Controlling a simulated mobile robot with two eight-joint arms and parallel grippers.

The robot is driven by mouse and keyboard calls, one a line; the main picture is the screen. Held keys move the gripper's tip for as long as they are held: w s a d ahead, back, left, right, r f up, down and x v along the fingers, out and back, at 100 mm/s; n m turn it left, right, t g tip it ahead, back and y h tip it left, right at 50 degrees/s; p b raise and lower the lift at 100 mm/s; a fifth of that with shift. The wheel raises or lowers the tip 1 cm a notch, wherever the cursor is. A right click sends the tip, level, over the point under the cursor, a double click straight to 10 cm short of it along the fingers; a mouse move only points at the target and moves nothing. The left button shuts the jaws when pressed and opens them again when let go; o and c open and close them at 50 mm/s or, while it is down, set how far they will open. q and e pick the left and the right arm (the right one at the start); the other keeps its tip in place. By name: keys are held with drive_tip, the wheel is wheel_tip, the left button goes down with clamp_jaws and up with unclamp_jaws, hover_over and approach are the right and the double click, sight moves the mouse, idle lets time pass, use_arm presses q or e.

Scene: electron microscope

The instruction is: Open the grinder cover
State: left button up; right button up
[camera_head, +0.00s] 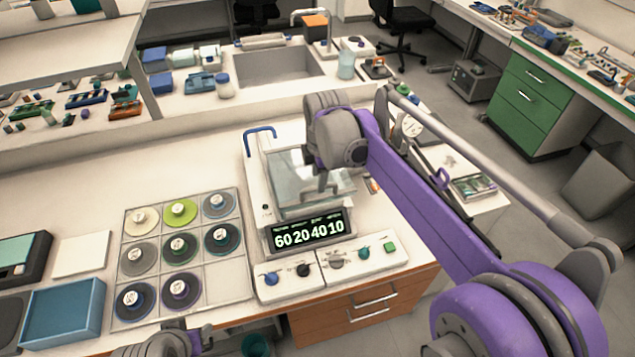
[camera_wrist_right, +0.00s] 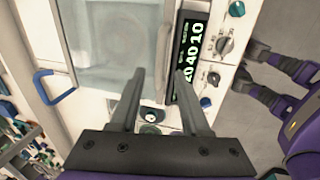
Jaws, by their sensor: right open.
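The grinder (camera_head: 262,218) is a white machine with a lit display (camera_head: 309,232) on its front. Its clear cover (camera_head: 300,178) lies closed over the top; it also shows in the right wrist view (camera_wrist_right: 105,45). My right gripper (camera_head: 320,186) is above the cover's front part and hides some of it. In the right wrist view its two fingers (camera_wrist_right: 159,74) are apart and empty, one over the cover and one over the display, with the cover's front edge between them. I cannot tell whether they touch it. My left gripper (camera_wrist_right: 258,70) is near the counter's front, its fingers apart.
Knobs and buttons (camera_head: 335,263) sit on the panel in front of the display. A blue handle (camera_head: 260,131) stands at the machine's back left. A grid tray (camera_head: 190,268) of discs and a blue tray (camera_head: 62,312) lie left. My right arm covers the space right of the machine.

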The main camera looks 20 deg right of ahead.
drive_tip(key=shift+w+f, duration=0.15)
drive_tip(key=shift+f, duration=0.65)
drive_tip(key=shift+w+f, duration=0.15)
drive_tip(key=shift+f, duration=0.65)
drive_tip(key=shift+c, duration=0.2)
clamp_jaws()
